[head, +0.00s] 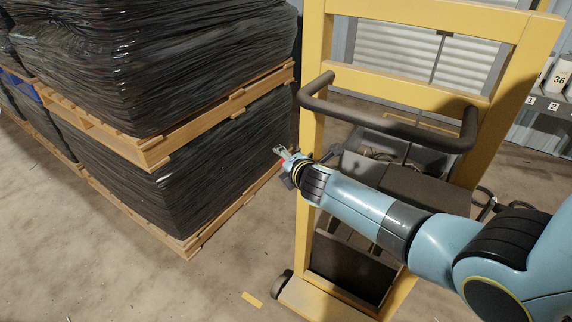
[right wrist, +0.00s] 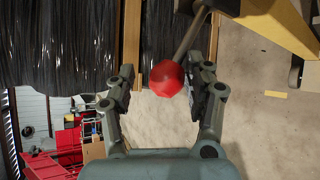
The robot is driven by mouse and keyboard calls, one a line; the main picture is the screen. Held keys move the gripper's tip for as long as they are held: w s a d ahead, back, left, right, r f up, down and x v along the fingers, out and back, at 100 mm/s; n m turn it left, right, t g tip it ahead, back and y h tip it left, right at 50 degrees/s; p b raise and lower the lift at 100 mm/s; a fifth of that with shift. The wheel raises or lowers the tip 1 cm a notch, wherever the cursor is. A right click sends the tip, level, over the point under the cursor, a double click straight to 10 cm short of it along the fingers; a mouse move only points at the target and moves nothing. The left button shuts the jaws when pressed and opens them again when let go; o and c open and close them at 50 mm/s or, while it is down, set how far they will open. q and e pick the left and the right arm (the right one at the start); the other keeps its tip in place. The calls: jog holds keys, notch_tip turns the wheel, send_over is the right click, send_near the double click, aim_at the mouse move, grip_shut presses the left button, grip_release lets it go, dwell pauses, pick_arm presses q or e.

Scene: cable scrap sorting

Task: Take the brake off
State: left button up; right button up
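The brake lever shows in the right wrist view as a grey rod with a red faceted knob (right wrist: 167,78) at its end. The rod runs up and to the right from the knob to the yellow frame. My right gripper (right wrist: 164,75) is open, with one finger on each side of the knob and a visible gap on both sides. In the head view my right gripper (head: 284,166) is at the left side of the yellow cart (head: 309,205); a little red shows by its fingers. My left gripper is not in view.
Pallets of black-wrapped bales (head: 185,165) stand stacked to the left of the cart. The cart has a dark push handle (head: 390,125) and dark bins (head: 425,188) behind its frame. Bare concrete floor (head: 215,285) lies between bales and cart. Shelving (head: 548,103) stands far right.

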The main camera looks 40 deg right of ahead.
jog(key=shift+o, duration=0.5)
jog(key=shift+f, duration=0.15)
jog(key=shift+s, duration=0.1)
jog(key=shift+s+a, duration=0.15)
jog(key=shift+s, duration=0.05)
jog(key=v, duration=1.1)
jog(key=shift+s+r, duration=0.2)
jog(key=shift+r, duration=0.05)
